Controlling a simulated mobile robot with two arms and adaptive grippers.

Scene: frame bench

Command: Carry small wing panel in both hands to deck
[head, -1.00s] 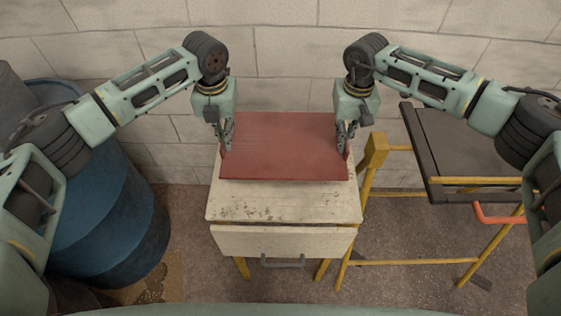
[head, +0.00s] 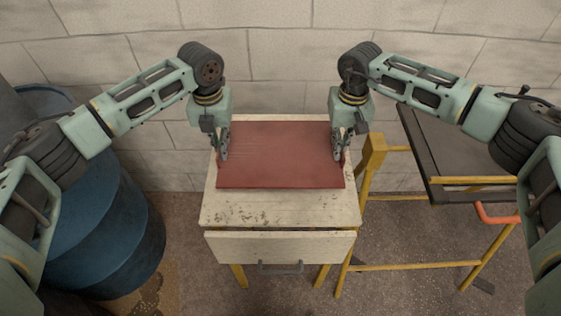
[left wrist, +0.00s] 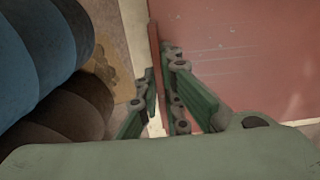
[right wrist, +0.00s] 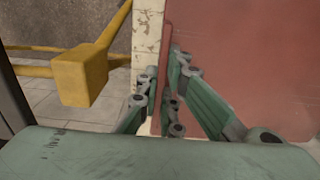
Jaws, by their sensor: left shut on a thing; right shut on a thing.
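The small wing panel (head: 280,155) is a flat dark red sheet, lying level at the cream table (head: 280,208). I cannot tell whether it touches the tabletop. My left gripper (head: 224,157) is shut on its left edge, and the left wrist view shows the panel (left wrist: 240,55) between the fingers. My right gripper (head: 337,157) is shut on its right edge, and the panel also shows in the right wrist view (right wrist: 240,55). A dark flat surface (head: 475,155) on a yellow frame stands to the right; I cannot tell whether it is the deck.
A blue barrel (head: 105,225) stands on the left. A yellow post (head: 374,152) and rails stand close by the table's right side, with an orange handle (head: 495,217) farther right. A block wall closes the back. The table has a front drawer (head: 280,247).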

